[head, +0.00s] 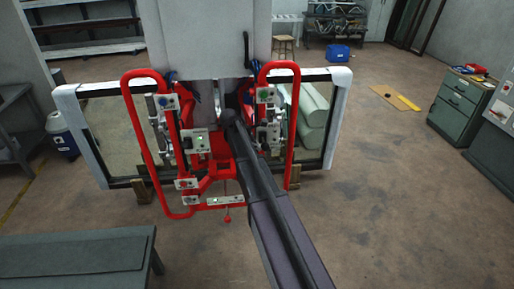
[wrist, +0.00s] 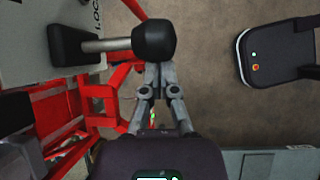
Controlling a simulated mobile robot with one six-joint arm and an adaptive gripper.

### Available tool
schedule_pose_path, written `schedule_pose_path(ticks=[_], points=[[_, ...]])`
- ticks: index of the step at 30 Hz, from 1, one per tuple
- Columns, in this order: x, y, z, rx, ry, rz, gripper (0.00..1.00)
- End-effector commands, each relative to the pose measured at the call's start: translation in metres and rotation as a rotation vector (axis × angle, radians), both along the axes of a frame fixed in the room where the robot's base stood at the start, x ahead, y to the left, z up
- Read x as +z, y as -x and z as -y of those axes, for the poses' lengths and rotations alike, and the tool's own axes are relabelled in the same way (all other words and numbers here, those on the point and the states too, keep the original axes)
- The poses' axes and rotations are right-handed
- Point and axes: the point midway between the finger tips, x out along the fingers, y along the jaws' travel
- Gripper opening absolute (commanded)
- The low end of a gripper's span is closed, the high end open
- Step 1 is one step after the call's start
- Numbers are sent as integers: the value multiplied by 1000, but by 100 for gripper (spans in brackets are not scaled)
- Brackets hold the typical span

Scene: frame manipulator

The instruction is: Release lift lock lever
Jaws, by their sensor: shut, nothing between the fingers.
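In the wrist view, a lever with a black rounded knob (wrist: 153,40) and a metal shaft (wrist: 105,45) sticks out sideways from a black base. The base sits on a light plate (wrist: 18,55) with partly cut-off lettering. My gripper (wrist: 159,70) is shut and empty, its grey fingertips right at the knob's lower edge. I cannot tell whether they touch it. In the head view, the red-handled manipulator (head: 147,150) hangs from a pale column (head: 207,40) and carries a large window frame (head: 337,125). The gripper and lever are not clear there.
Red tubes and brackets (wrist: 75,105) lie close left of my gripper. A dark, white-rimmed part (wrist: 270,50) is at the right. In the head view, a grey bench (head: 75,255) stands front left and a green cabinet (head: 460,105) at right. The right floor is mostly clear.

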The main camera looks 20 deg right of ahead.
Motion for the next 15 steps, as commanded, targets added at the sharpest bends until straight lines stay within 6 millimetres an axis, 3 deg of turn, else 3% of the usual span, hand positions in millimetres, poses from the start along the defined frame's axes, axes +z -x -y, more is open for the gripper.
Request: schedule_pose_path(ticks=[15], points=[[8, 0, 7, -9, 7, -1, 0]])
